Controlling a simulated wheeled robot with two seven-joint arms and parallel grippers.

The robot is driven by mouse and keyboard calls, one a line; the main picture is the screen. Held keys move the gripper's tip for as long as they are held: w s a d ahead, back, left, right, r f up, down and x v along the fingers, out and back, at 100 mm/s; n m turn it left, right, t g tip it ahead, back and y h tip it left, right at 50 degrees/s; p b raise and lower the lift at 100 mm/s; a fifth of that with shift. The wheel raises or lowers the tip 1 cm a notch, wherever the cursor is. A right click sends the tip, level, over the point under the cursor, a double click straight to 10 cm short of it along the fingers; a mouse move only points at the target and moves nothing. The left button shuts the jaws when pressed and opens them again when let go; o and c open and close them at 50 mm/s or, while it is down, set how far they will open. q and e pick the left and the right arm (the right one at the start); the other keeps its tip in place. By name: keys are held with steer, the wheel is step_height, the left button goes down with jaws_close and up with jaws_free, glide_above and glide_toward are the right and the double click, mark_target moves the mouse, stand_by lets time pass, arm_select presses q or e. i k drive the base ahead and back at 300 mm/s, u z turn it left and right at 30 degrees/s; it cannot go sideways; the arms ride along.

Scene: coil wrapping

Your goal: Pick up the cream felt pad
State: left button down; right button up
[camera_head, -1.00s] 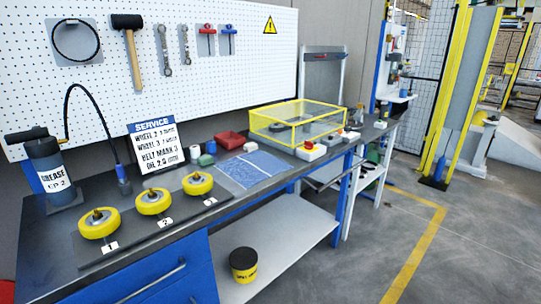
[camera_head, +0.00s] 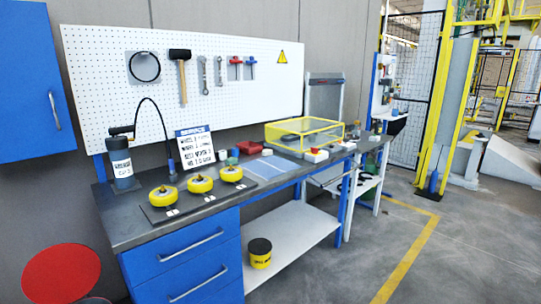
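I cannot make out a cream felt pad in the head view. A flat light-blue sheet or mat (camera_head: 274,167) lies on the dark workbench (camera_head: 128,231), to the right of three yellow wheels. A small white item (camera_head: 267,152) stands at its back edge, too small to identify. Neither of my grippers shows in this view.
The yellow wheels (camera_head: 200,184) sit on a dark plate along the bench front. A grease container (camera_head: 121,165), a service sign (camera_head: 195,147), a red bin (camera_head: 249,147) and a yellow-framed clear box (camera_head: 304,133) stand behind. Open floor (camera_head: 465,250) lies to the right.

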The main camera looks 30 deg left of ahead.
mark_target(265, 153)
steer(key=z, duration=0.2)
steer(key=i, duration=1.55)
steer(key=u, duration=0.3)
steer(key=i, duration=1)
steer(key=u, duration=1.55)
steer(key=i, duration=0.8)
steer(key=u, duration=0.85)
